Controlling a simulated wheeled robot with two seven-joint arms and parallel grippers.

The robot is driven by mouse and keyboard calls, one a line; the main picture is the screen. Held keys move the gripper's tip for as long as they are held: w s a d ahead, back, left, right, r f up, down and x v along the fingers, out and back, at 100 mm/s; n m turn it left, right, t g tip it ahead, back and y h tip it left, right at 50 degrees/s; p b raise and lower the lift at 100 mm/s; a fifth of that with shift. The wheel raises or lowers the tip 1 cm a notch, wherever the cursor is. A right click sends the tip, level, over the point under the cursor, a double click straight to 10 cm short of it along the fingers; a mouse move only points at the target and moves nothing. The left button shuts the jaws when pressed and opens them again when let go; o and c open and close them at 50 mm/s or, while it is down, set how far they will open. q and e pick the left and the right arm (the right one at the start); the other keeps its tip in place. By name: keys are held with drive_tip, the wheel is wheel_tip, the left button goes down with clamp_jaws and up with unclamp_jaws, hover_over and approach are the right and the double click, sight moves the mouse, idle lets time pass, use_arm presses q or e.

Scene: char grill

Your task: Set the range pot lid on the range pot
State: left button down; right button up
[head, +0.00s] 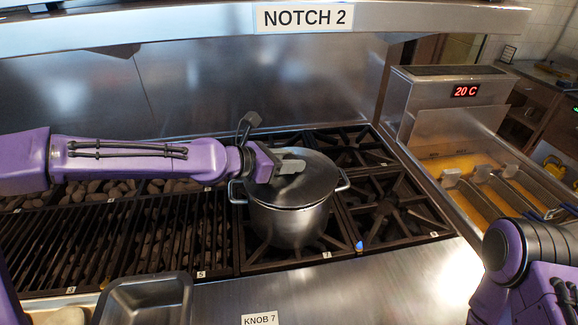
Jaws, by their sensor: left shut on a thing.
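The range pot (291,224) is a steel pot with two side handles, standing on the range burner grates. The range pot lid (314,179) is a grey metal disc at the top of the pot and covers its opening. I cannot tell whether it rests fully on the rim or sits slightly above it. My left gripper (290,166) reaches in from the left and is shut on the lid at its top; the fingers hide the lid's knob. Of my right arm only a purple and black part shows at the lower right; its gripper is out of view.
A char grill (150,240) with lava rocks lies left of the pot. Empty burner grates (395,205) are to its right. A fryer (455,120) reading 20 C stands at the right. A metal tray (145,300) sits at the front left. A shelf labelled NOTCH 2 (400,17) hangs above.

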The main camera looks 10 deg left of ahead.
use_arm(q)
drive_tip(key=shift+w+f, duration=0.2)
drive_tip(key=shift+w, duration=0.25)
drive_tip(key=c, duration=0.7)
unclamp_jaws()
drive_tip(key=shift+w+f, duration=0.2)
drive_tip(key=shift+w, duration=0.1)
drive_tip(key=shift+s+r, duration=0.3)
drive_tip(key=shift+s, duration=0.15)
drive_tip(key=shift+a, duration=0.2)
drive_tip(key=v, duration=0.8)
drive_tip(key=shift+s+a+r+p, duration=0.1)
drive_tip(key=shift+s+r+p, duration=0.15)
drive_tip(key=shift+r, duration=0.2)
drive_tip(key=p+v, duration=0.2)
drive_tip(key=p, duration=0.3)
drive_tip(key=shift+a+r, duration=0.15)
drive_tip(key=shift+s+a+p, duration=0.15)
drive_tip(key=shift+s+p, duration=0.05)
drive_tip(key=shift+p, duration=0.35)
drive_tip(key=shift+s+f, duration=0.1)
drive_tip(key=shift+f, duration=0.2)
use_arm(e)
wheel_tip(320, 180, up, 6)
drive_tip(key=shift+w+r, duration=0.2)
drive_tip(key=shift+w, duration=0.1)
